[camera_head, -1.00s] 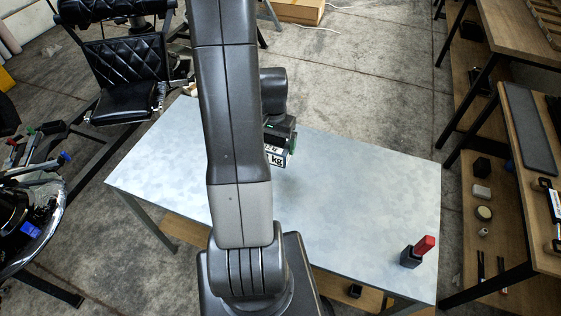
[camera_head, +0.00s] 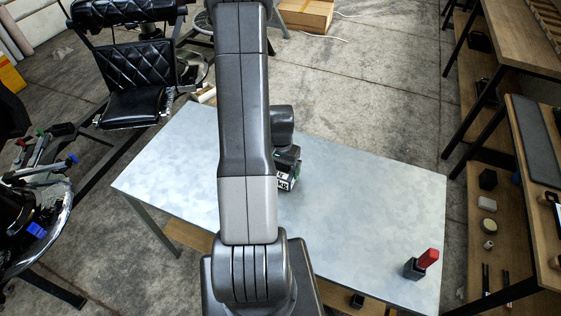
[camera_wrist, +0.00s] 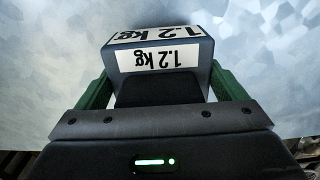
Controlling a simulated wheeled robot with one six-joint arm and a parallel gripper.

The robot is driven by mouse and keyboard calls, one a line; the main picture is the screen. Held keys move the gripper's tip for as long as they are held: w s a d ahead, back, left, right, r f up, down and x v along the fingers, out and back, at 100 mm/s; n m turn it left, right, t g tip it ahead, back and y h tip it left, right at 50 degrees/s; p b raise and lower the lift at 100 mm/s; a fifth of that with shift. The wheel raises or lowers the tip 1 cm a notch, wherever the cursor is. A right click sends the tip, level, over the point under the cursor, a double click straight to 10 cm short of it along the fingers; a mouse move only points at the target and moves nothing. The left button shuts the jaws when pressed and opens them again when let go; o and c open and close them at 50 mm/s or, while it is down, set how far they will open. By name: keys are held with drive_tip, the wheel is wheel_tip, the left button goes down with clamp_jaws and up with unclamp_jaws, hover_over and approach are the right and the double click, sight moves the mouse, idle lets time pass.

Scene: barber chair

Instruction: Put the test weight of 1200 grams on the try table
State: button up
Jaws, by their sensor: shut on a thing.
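The test weight (camera_wrist: 158,38) is a dark grey block with white labels reading 1.2 kg. In the wrist view my gripper (camera_wrist: 155,85) has its green-edged fingers on both sides of it and is shut on it. In the head view my gripper (camera_head: 287,170) is over the middle of the try table (camera_head: 370,200), a pale grey metal top. The weight's label (camera_head: 282,184) shows just below the gripper, partly hidden by it. The weight is at or close above the table surface; I cannot tell if it touches.
A red and black lipstick-like object (camera_head: 423,263) stands at the table's front right corner. A black barber chair (camera_head: 135,75) is at the back left. Wooden shelves (camera_head: 490,215) with small items stand at the right. Most of the tabletop right of my gripper is bare.

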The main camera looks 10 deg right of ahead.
drive_tip(key=shift+f, duration=0.7)
drive_tip(key=shift+f, duration=0.1)
drive_tip(key=o, duration=1.6)
drive_tip(key=shift+o, duration=0.2)
drive_tip(key=shift+r+b, duration=0.6)
drive_tip(key=shift+r, duration=5.5)
